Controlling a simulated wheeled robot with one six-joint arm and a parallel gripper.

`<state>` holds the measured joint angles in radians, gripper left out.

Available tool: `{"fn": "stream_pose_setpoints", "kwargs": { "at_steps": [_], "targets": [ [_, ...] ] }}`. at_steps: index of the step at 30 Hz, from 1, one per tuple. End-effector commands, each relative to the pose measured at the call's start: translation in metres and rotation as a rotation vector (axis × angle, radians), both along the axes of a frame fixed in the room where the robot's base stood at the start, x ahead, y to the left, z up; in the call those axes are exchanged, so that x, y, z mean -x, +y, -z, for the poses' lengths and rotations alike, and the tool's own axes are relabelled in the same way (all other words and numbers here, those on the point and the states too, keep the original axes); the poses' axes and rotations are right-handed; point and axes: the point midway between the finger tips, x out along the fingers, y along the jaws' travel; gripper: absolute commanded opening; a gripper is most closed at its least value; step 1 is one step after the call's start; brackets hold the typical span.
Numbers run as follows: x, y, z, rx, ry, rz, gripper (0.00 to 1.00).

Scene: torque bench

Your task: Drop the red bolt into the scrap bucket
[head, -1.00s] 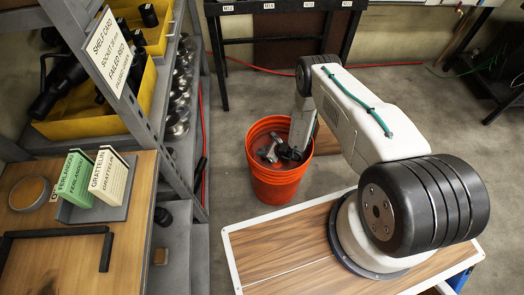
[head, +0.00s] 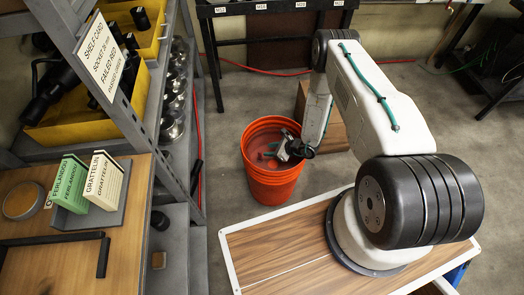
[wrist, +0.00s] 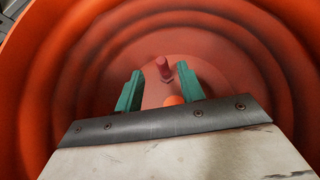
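The orange scrap bucket (head: 272,186) stands on the floor left of my arm; its ribbed inner wall fills the wrist view (wrist: 235,40). My gripper (head: 268,154) is tilted in over the bucket's mouth at the right side of the rim. In the wrist view, its two teal fingers (wrist: 160,90) are apart with nothing held between them. The red bolt (wrist: 163,68) shows beyond the fingertips, seemingly at the bucket's floor, clear of both fingers. A small round orange thing (wrist: 174,100) shows nearer the palm, partly hidden; I cannot tell what it is.
A metal shelf rack (head: 183,160) with yellow bins (head: 75,125) stands at the left. A wooden desk (head: 45,240) with card holders is at lower left. A wooden box (head: 334,135) stands behind the bucket. A dark bench (head: 265,40) stands at the back.

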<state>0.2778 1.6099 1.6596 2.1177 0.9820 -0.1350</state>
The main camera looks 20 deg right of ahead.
Motion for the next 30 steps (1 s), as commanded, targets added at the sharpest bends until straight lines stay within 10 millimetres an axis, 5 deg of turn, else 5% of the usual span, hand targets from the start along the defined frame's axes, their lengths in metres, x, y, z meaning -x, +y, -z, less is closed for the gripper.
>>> {"fn": "stream_pose_setpoints", "kwargs": {
  "at_steps": [11,17,24,30],
  "targets": [
    [0.02,-0.021,-0.022,0.0,0.0,-0.001,0.39],
    [0.0,-0.018,-0.054,0.001,-0.046,-0.059,0.39],
    [-0.047,0.005,-0.189,0.015,-0.216,-0.32,0.39],
    [-0.053,0.03,-0.306,0.05,-0.349,-0.569,0.39]
  ]
}}
